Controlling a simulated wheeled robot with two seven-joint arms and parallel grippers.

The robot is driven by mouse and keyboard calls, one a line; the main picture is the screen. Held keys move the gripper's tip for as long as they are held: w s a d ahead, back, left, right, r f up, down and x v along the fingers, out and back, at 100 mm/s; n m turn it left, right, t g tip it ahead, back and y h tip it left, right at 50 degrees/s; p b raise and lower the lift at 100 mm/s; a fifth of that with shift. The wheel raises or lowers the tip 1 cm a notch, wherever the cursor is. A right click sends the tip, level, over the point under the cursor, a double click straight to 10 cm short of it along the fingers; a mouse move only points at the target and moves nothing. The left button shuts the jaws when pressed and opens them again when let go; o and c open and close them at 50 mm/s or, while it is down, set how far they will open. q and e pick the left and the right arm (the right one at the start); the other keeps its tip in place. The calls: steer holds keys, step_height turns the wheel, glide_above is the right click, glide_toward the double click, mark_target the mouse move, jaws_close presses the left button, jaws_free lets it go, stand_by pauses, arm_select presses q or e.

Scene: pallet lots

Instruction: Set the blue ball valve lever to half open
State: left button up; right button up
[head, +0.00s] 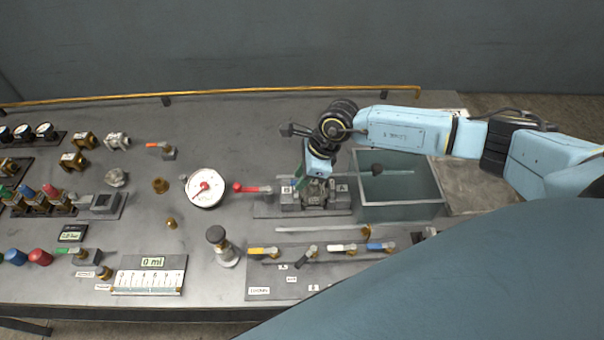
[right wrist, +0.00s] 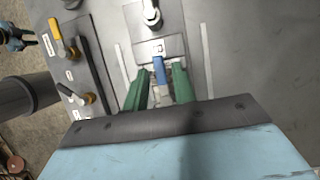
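The blue lever (right wrist: 159,70) shows in the right wrist view, on a grey valve fixture with a pale labelled plate. I cannot tell the lever's exact angle. My left gripper is not in the head view.
A glass-walled tank (head: 400,211) stands just right of the fixture. A red-handled valve (head: 252,188) and a round gauge (head: 206,188) lie to its left. In front is a panel with yellow (head: 264,251), white (head: 343,247) and another blue handle (head: 381,246).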

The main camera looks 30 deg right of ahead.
jaws_close()
steer(key=shift+n+b, duration=0.3)
steer(key=shift+s+f+n+g+b, duration=0.15)
steer(key=shift+n+g+b, duration=0.15)
steer(key=shift+n+b, duration=0.45)
steer(key=n+g+b, duration=0.1)
steer(key=n+b, duration=0.1)
steer(key=b, duration=0.1)
steer(key=s+n+b, duration=0.1)
steer(key=n+b, duration=0.1)
steer(key=b, duration=0.1)
steer(key=shift+a+g+y, duration=0.15)
steer(key=shift+g+y, duration=0.15)
steer(key=shift+g, duration=0.1)
steer(key=shift+s+n+g+b, duration=0.25)
steer(key=shift+n+b, duration=0.5)
steer(key=shift+s+n+g+b, duration=0.2)
steer(key=shift+n+g+b, duration=0.05)
steer(key=shift+n+b, duration=0.45)
steer(key=shift+r, duration=0.2)
